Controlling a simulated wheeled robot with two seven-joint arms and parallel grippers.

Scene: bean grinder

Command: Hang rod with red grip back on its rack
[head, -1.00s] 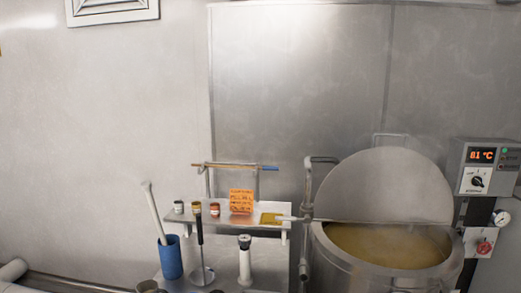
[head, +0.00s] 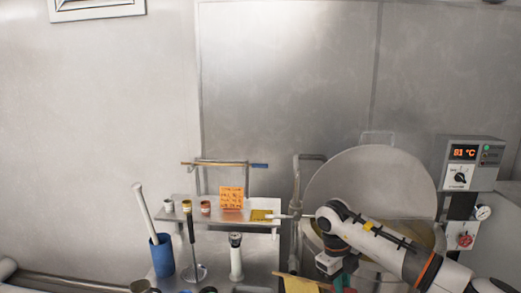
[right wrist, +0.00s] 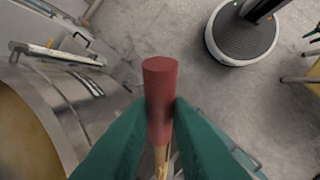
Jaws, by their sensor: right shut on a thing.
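My right gripper (right wrist: 150,125) has green fingers shut on the red grip (right wrist: 161,90) of a rod in the right wrist view. A bit of the wooden shaft shows below the grip. In the head view my right gripper (head: 343,281) is at the bottom edge, in front of the kettle. A tan flat piece (head: 300,285) shows beside it; how it joins the rod is unclear. The rack (head: 198,180) is a metal frame above the shelf, with a blue-ended rod (head: 222,164) lying across its top. My left gripper is out of view.
The kettle (head: 325,205) with its raised lid stands right of the shelf (head: 180,207). The shelf holds small jars and an orange card (head: 231,198). A blue holder (head: 162,256), a ladle (head: 192,240) and a white cylinder (head: 236,258) stand below. A pipe rises between shelf and kettle.

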